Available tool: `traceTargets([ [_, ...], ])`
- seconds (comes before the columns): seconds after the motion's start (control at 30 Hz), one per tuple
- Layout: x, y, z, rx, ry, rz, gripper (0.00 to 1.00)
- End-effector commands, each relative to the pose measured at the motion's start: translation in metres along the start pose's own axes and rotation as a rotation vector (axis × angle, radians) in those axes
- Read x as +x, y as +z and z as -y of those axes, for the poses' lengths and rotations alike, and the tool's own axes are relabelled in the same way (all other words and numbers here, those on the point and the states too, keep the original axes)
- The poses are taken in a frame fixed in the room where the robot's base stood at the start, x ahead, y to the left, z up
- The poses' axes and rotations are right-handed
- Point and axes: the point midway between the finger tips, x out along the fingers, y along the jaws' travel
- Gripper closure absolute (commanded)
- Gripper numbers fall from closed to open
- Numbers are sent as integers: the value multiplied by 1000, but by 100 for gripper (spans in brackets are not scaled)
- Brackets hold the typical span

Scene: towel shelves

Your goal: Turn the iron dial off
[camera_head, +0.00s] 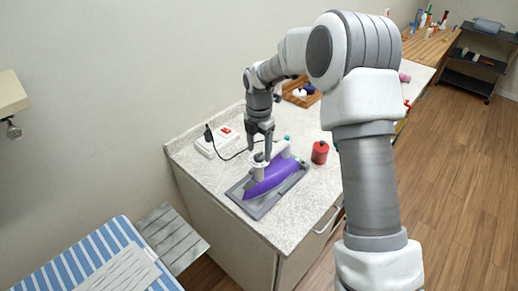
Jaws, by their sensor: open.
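The purple and white iron (270,181) lies on a grey rest (240,197) on the speckled countertop, its tip toward the lower left. A small white round part, probably the dial (258,159), shows on its upper left side. My gripper (261,150) reaches down from above, open, with its fingertips right at this round part. I cannot tell whether they touch it. The dial's setting is too small to read, and the gripper hides part of it.
A red canister (320,152) stands right of the iron. A white switch box (217,141) with a red button and a black cord lies behind left. A striped ironing board (85,262) is at lower left.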

Motion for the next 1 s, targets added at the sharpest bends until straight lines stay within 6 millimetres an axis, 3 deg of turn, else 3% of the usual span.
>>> traceTargets([
  [0.37, 7, 0, 0, 0, 1, 0, 30],
  [0.77, 7, 0, 0, 0, 1, 0, 100],
  [1.0, 6, 0, 0, 5, 1, 0, 100],
])
